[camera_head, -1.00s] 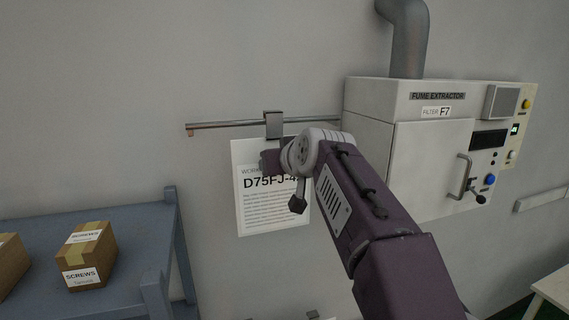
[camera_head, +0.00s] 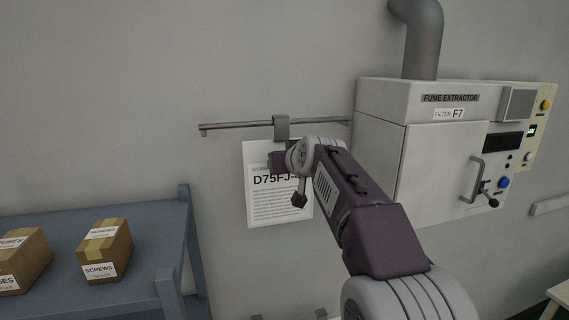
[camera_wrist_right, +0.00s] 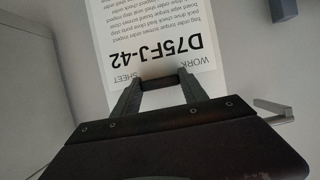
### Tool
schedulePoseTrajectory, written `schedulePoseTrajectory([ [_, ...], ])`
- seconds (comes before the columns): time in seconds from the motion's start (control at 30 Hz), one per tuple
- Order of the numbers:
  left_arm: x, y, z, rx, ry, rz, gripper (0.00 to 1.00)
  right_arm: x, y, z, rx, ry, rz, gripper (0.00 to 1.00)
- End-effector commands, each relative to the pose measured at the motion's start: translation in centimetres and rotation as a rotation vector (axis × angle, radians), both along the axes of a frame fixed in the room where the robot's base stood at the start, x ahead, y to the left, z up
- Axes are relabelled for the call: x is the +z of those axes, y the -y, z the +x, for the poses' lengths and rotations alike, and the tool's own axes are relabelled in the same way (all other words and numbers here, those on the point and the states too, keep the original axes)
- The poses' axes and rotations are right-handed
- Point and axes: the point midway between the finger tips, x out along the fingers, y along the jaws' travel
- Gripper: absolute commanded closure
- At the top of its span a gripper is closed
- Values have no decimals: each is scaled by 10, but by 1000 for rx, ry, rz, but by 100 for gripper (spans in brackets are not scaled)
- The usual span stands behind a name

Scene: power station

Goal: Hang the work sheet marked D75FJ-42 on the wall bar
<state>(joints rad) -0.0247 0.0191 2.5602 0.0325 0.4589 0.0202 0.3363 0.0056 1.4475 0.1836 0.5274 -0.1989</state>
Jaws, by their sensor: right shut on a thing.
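The white work sheet (camera_head: 278,205) marked D75FJ-42 hangs upright in front of the wall. It also shows upside down in the right wrist view (camera_wrist_right: 150,28). A grey hook piece (camera_head: 281,128) at its top overlaps the wall bar (camera_head: 235,125); I cannot tell whether it rests on the bar or is in front of it. My right gripper (camera_head: 277,160) covers the sheet's upper part. In its wrist view the right gripper (camera_wrist_right: 158,92) is shut on the sheet's dark handle (camera_wrist_right: 160,82). The bar's end (camera_wrist_right: 275,112) shows at right there. My left gripper is not in view.
The fume extractor (camera_head: 440,170) stands right of the bar, close to the bar's right end. A blue bench (camera_head: 60,235) with cardboard boxes (camera_head: 105,250) stands at lower left. The wall left of the sheet is clear.

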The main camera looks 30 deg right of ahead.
Motion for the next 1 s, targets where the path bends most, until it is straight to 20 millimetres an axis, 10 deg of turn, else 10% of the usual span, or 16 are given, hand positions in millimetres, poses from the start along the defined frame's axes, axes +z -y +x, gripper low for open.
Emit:
schedulePoseTrajectory([
  [0.2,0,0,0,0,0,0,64,1,0,0,0,3,-1,100],
  [0.23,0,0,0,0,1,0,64,2,0,0,0,3,-1,47],
  [0.33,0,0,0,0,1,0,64,1,0,0,0,2,0,24],
  [0.67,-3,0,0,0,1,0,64,0,-1,-3,0,0,0,24],
  [1.0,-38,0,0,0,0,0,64,25,-16,-64,-1,6,-3,24],
])
